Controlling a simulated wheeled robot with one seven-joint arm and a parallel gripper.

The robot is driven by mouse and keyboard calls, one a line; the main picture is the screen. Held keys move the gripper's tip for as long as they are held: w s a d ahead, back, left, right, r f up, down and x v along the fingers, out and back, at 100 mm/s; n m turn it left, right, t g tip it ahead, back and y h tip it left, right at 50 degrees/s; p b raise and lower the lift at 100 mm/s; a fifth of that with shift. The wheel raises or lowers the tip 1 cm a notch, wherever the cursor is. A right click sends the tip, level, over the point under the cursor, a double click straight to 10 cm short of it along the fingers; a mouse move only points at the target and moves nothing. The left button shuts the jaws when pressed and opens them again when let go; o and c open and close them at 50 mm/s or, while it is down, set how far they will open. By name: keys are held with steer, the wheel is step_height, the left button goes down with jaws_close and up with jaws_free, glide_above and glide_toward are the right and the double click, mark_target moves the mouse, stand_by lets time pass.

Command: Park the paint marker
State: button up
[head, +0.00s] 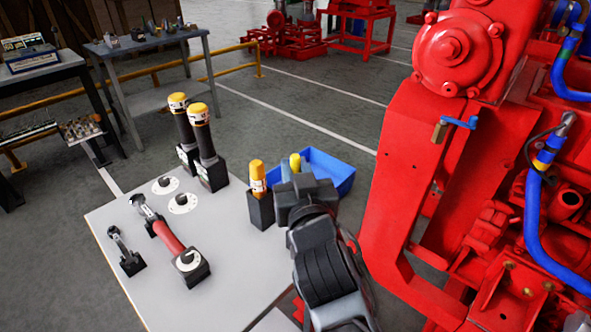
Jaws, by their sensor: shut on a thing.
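My gripper (298,182) is at the right edge of the light grey table, seen from behind, with its fingertips mostly hidden. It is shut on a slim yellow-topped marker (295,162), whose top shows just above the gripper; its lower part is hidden. To its left, a thicker marker with an orange-yellow cap and pale label (258,178) stands upright in a black block holder (261,210) on the table. I cannot tell from the look alone which is the paint marker.
A blue bin (338,174) lies just behind my gripper. Two yellow-capped black cylinders (203,135) stand in holders on the table (120,215). A red-handled tool (167,236) and white discs (183,203) lie left. The red pumpset (420,150) closes off the right.

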steer(key=shift+f+b, duration=5.3)
steer(key=shift+f, duration=0.35)
steer(key=shift+f+b, duration=0.95)
steer(key=shift+b, duration=0.2)
steer(key=o, duration=1)
steer(key=shift+v, duration=3.95)
